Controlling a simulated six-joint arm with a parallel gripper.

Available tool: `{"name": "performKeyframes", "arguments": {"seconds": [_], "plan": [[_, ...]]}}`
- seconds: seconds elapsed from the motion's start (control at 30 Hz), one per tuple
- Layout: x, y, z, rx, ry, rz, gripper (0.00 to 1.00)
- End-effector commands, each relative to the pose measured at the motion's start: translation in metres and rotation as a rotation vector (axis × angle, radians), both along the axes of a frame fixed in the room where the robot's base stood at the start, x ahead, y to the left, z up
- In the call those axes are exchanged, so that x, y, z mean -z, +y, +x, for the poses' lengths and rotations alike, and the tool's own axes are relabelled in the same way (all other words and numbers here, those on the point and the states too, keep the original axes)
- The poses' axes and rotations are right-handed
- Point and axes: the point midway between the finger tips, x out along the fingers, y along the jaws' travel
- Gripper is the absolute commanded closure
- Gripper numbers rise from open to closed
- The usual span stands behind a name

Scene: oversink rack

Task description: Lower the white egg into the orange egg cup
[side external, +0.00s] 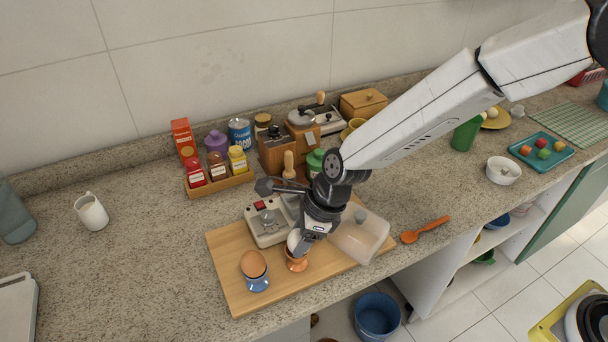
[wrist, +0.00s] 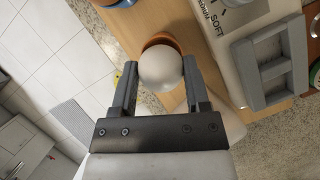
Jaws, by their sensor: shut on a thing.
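The white egg (wrist: 160,68) is between the fingers of my gripper (wrist: 160,82) in the wrist view. In the side view the egg (side external: 294,240) shows beside my gripper (side external: 305,244), which is shut on it. The orange egg cup (side external: 296,263) stands on the wooden board, directly below the egg. In the wrist view the rim of the orange cup (wrist: 160,39) shows behind the egg, mostly covered by it. I cannot tell whether the egg touches the cup.
A brown egg in a blue cup (side external: 256,284) stands left on the wooden board (side external: 225,250). A grey egg cooker (side external: 266,229) is behind. A clear lid (side external: 360,236) lies to the right, with an orange spoon (side external: 425,230) beyond. The counter's left side is mostly clear.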

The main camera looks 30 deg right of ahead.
Motion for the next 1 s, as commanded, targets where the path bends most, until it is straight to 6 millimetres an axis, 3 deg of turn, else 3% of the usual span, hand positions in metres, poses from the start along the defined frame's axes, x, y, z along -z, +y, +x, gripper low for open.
{"name": "performKeyframes", "arguments": {"seconds": [0.37, 0.4, 0.5, 1.0], "plan": [[0.0017, 0.0001, 0.0002, 0.0, -0.001, 0.0, 0.98], [0.0017, 0.0, 0.0001, 0.0, 0.0, 0.0, 0.31], [0.0017, 0.0, 0.0001, 0.0, 0.0, 0.0, 0.0], [-0.0063, -0.0028, -0.001, 0.0, -0.001, 0.001, 0.0]]}}
